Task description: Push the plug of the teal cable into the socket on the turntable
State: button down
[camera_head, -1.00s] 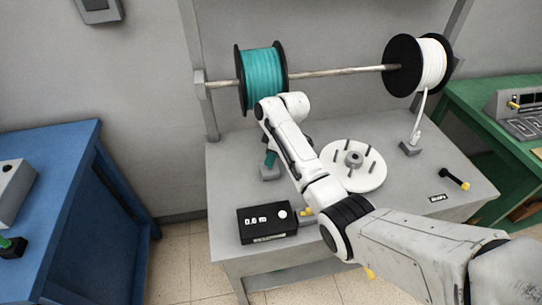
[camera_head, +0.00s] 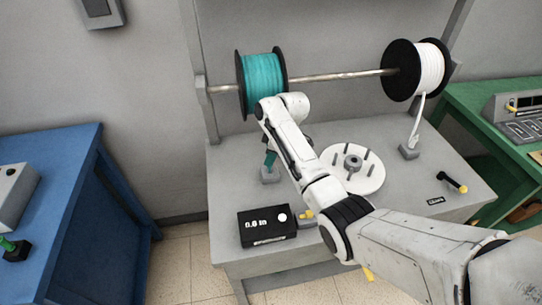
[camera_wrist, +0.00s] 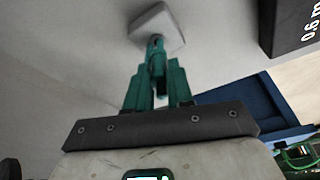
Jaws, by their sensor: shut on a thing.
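The teal cable is wound on a black-flanged spool (camera_head: 264,84) on the rod at the upper left. Its teal end piece (camera_head: 269,160) stands at a small grey block (camera_head: 270,175) on the bench, left of my arm. In the wrist view my gripper (camera_wrist: 155,78) is shut on the teal plug (camera_wrist: 157,47), whose far end meets the grey block (camera_wrist: 157,24). Whether the plug is still seated in the block I cannot tell. The white turntable (camera_head: 372,182) with several dark pegs and a grey hub (camera_head: 353,163) lies right of my arm. My gripper is mostly hidden in the head view.
A black display box (camera_head: 266,226) sits at the bench's front left. A white spool (camera_head: 431,68) hangs at the right, its cable running to another grey block (camera_head: 409,151). A black lever with a yellow tip (camera_head: 455,183) lies at the right. A blue table (camera_head: 75,190) stands left.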

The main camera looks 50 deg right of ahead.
notch_tip(320, 180, up, 4)
jog(key=p, duration=0.3)
jog(key=shift+f+p, duration=0.15)
jog(key=shift+p, duration=0.15)
jog(key=shift+s+f, duration=0.1)
jog(key=shift+f, duration=0.05)
